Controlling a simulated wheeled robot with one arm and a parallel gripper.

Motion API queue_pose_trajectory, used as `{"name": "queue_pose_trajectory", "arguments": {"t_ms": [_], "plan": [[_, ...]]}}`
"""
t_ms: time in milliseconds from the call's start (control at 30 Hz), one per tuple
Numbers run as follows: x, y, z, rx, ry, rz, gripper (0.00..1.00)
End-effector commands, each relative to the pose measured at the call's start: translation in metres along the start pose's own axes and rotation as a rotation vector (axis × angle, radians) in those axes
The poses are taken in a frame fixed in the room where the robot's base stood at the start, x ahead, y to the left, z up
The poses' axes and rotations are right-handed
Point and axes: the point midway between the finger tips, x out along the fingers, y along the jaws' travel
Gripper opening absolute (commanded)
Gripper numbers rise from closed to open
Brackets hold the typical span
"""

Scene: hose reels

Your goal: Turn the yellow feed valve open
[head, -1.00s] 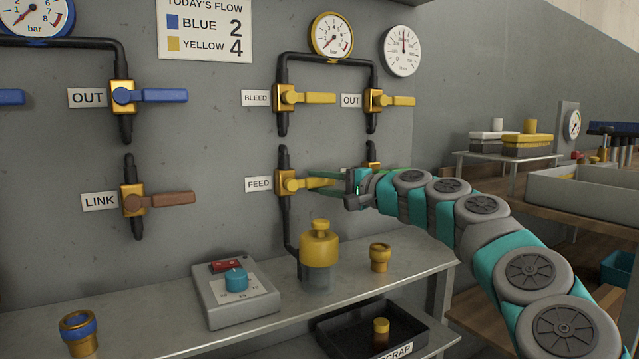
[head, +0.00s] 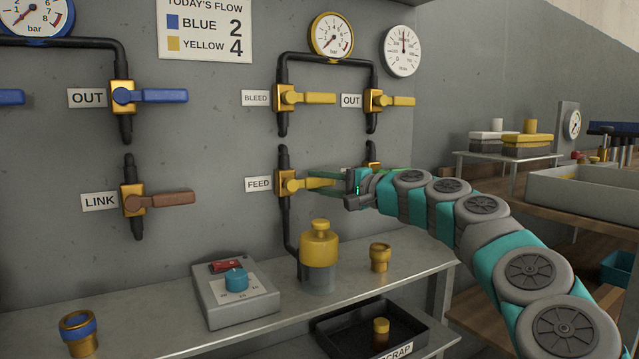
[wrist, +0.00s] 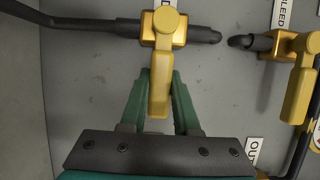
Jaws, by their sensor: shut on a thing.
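The yellow feed valve (head: 289,184) is on the grey wall beside the FEED label (head: 258,184). Its brass body sits on a black vertical pipe, and its yellow handle points right, across the pipe. My gripper (head: 322,181) reaches in from the right, with its green fingers at the handle. In the wrist view the handle (wrist: 160,88) lies between the two fingers of my gripper (wrist: 160,90), which are shut on it. The handle's far end is partly hidden by the fingers in the head view.
The yellow BLEED valve (head: 290,97) and OUT valve (head: 375,100) are above. Another brass valve is mostly hidden behind my gripper. A yellow-topped canister (head: 319,250), a brass fitting (head: 380,257) and a control box (head: 235,290) stand on the shelf below.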

Motion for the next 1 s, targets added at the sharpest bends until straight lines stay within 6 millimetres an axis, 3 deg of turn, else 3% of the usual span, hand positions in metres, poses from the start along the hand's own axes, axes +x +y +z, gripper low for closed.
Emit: {"name": "queue_pose_trajectory", "arguments": {"t_ms": [467, 1000], "plan": [[0.0, -0.004, -0.001, -0.057, 0.004, 0.024, 0.0], [0.003, -0.031, 0.007, -0.464, 0.001, 0.197, 0.0]]}}
